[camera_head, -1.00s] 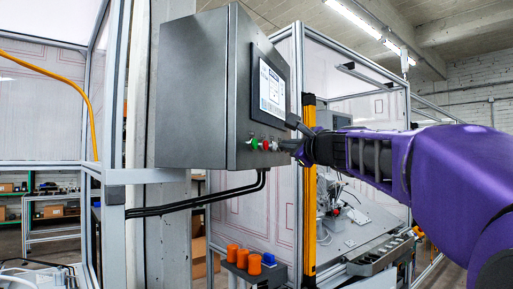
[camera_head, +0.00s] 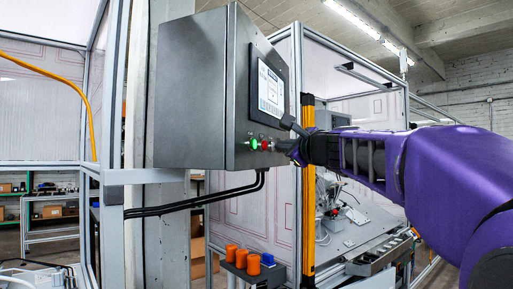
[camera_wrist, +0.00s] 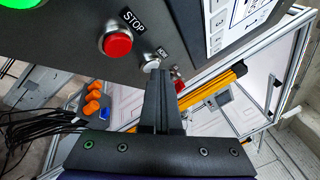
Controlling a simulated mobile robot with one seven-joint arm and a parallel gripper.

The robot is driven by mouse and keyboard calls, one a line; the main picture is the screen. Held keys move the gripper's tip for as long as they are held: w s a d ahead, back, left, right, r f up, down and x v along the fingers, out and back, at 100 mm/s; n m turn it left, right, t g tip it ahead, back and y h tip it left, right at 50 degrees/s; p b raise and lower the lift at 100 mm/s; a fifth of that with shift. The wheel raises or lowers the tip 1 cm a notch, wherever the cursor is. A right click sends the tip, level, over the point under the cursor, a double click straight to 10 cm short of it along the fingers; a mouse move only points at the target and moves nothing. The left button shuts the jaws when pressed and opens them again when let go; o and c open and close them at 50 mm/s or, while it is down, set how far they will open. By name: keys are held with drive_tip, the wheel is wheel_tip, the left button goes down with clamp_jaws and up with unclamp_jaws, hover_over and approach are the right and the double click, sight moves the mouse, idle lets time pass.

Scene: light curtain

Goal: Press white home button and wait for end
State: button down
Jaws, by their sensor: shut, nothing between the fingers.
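The grey control box (camera_head: 190,95) hangs on the frame, with a row of buttons low on its front. In the wrist view the white button (camera_wrist: 151,63) sits beside the red STOP button (camera_wrist: 117,43); its small label is hard to read. My gripper (camera_wrist: 158,74) is shut and empty, its fingertips right at the white button and hiding part of its lower side. I cannot tell whether they touch or press it. In the head view my gripper (camera_head: 280,146) is at the panel and hides the white button. The green button (camera_head: 254,144) glows brightly.
A touchscreen (camera_head: 271,89) is above the buttons. Another red button (camera_wrist: 179,86) is just right of my fingers. A yellow light-curtain post (camera_head: 308,190) stands behind my arm. Orange cylinders (camera_head: 242,258) and a blue piece (camera_head: 267,259) are below the box.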

idle(0.3)
drive_tip(key=shift+s+d, duration=0.4)
drive_tip(key=shift+d, duration=0.25)
drive_tip(key=d, duration=0.1)
drive_tip(key=s+d, duration=0.1)
drive_tip(key=d, duration=0.1)
drive_tip(key=s+d+b, duration=0.1)
drive_tip(key=shift+s+d, duration=0.1)
drive_tip(key=shift+d, duration=0.15)
drive_tip(key=shift+a, duration=0.1)
idle(0.5)
